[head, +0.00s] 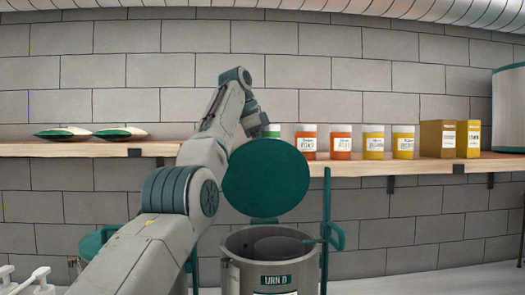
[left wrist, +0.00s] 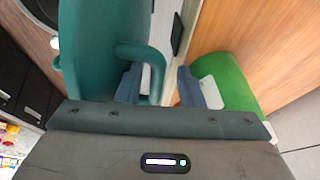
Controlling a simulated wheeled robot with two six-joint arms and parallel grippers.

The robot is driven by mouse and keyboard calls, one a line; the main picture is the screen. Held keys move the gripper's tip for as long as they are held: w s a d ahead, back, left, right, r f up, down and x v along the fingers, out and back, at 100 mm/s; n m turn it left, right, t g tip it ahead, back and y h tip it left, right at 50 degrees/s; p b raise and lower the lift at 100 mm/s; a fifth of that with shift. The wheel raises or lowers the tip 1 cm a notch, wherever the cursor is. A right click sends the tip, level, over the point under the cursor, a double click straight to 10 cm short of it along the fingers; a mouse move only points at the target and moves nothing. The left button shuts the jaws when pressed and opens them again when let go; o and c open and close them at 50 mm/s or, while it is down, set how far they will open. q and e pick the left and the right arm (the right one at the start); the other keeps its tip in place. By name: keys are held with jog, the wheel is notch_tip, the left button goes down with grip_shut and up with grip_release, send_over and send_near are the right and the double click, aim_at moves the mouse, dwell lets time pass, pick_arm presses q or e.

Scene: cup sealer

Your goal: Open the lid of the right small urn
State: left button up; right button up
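The urn labelled URN B (head: 272,278) stands at the bottom centre of the head view. Its round green lid (head: 265,178) is raised upright at the back, and the urn's mouth is uncovered. My left arm reaches up past the lid's left side, its fingertips hidden behind the lid. In the left wrist view, my left gripper (left wrist: 158,88) is open, its fingers on either side of the outer leg of the lid's teal handle (left wrist: 150,52). A gap shows between handle and right finger. The lid fills the left of that view. My right gripper is not in view.
A wooden shelf (head: 350,167) behind holds several jars (head: 306,141) and boxes (head: 437,138). A green-topped container (left wrist: 230,80) is close to my right finger in the wrist view. Another green lid (head: 90,245) is partly behind my arm. A teal upright rod (head: 326,215) stands right of the urn.

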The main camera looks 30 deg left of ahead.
pick_arm(q)
jog(key=p+v, duration=0.5)
jog(key=v, duration=0.4)
jog(key=shift+s+a+r, duration=0.1)
jog(key=shift+a+r, duration=0.05)
jog(key=shift+r, duration=0.1)
jog(key=shift+s+a+r+p, duration=0.1)
jog(key=shift+s+r+p, duration=0.2)
jog(key=shift+r, duration=0.2)
jog(key=shift+w, duration=0.1)
